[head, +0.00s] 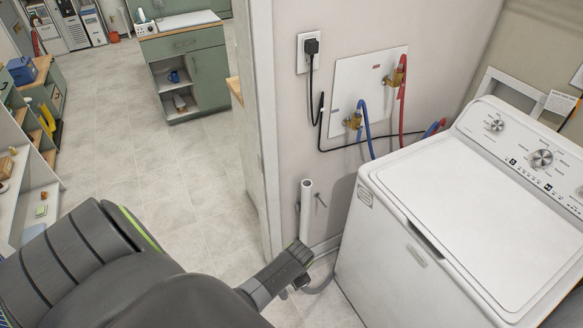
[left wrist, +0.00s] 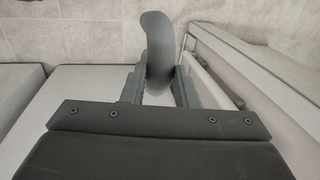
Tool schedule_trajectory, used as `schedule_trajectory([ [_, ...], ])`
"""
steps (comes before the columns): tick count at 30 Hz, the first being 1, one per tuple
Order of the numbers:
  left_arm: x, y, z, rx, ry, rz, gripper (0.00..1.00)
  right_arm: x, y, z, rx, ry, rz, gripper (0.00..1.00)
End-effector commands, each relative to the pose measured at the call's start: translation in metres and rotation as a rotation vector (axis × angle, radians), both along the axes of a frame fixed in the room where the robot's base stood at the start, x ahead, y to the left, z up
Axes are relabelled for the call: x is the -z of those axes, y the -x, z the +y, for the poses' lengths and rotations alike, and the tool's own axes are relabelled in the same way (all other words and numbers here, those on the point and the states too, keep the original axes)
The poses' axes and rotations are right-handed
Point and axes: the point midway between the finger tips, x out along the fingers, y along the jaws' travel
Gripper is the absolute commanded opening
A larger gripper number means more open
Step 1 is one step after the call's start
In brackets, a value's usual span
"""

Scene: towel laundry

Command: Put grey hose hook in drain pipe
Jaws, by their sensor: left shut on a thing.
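The white drain pipe (head: 306,212) stands upright against the wall, its open top facing up, left of the washing machine. My left gripper (head: 293,259) is low in front of the pipe's lower part, overlapping it in the head view. In the left wrist view, the curved grey hose hook (left wrist: 158,45) sits between the fingers of my left gripper (left wrist: 157,84), which are shut on it. Its rounded end extends beyond the fingertips. In the head view the hook is mostly hidden by the gripper. A grey hose (head: 322,286) shows near the floor beside it. My right gripper is out of view.
The white washing machine (head: 455,185) stands close on the right. A wall panel (head: 345,85) with red and blue hoses and a black cord hangs above the pipe. A wall edge (head: 262,130) is just left. Open tiled floor (head: 150,150) lies farther left.

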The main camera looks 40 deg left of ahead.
Motion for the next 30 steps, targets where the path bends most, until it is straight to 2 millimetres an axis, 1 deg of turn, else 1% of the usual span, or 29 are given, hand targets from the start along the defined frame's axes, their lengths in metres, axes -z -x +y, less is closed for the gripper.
schedule_trajectory([
  [3,-0.013,0.0,0.0,0.0,0.0,-0.002,0.0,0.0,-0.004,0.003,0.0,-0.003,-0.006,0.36],
  [10,-0.036,0.0,0.0,-0.001,0.0,-0.001,0.0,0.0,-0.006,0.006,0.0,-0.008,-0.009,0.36],
  [24,-0.083,0.0,0.0,0.0,-0.001,-0.001,0.0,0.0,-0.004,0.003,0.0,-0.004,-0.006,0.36],
  [30,-0.1,0.001,0.0,-0.001,-0.001,-0.001,0.0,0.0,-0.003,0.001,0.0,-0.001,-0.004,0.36],
])
